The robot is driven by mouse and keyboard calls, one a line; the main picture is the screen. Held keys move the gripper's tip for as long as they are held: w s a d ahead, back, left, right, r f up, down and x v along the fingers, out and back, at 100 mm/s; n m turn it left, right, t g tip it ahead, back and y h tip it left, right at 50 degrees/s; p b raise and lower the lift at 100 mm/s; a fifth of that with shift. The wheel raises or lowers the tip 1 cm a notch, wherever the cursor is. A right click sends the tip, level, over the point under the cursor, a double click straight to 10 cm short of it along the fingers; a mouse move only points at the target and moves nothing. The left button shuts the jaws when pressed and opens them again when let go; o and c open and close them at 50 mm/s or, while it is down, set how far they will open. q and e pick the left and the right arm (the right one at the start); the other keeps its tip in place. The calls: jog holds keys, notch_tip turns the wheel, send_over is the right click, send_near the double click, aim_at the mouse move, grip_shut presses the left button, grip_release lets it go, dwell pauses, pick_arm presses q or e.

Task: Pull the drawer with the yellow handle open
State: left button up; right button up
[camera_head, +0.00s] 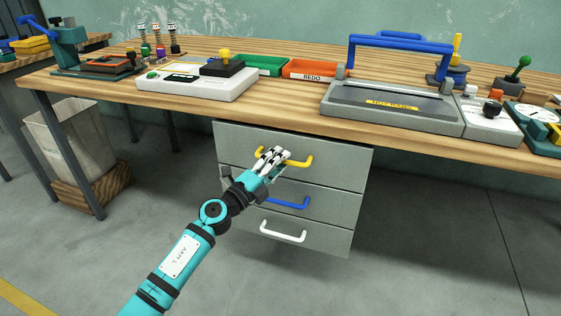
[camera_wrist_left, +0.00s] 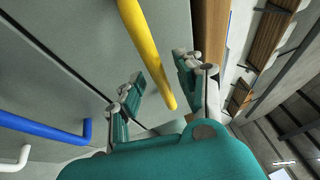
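The yellow handle (camera_head: 299,161) is on the top drawer (camera_head: 240,138) of a grey cabinet under the bench. The drawer front looks flush with the ones below. My left gripper (camera_head: 273,156) is in front of this handle and covers its middle part. In the left wrist view the yellow handle (camera_wrist_left: 148,52) runs between the two fingers of my left gripper (camera_wrist_left: 160,77). The fingers are apart, with gaps visible beside the bar, so the gripper is open. My right gripper is not in either view.
Below are drawers with a blue handle (camera_head: 290,203) and a white handle (camera_head: 284,236). The wooden bench top (camera_head: 285,107) overhangs the cabinet and carries devices and trays. A bin (camera_head: 70,141) stands at the left. The floor in front of the cabinet looks clear.

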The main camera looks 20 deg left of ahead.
pick_arm(q)
jog(key=shift+w+d, duration=0.15)
jog(key=shift+w, duration=0.25)
jog(key=shift+r, duration=0.1)
jog(key=shift+c, duration=0.2)
grip_shut()
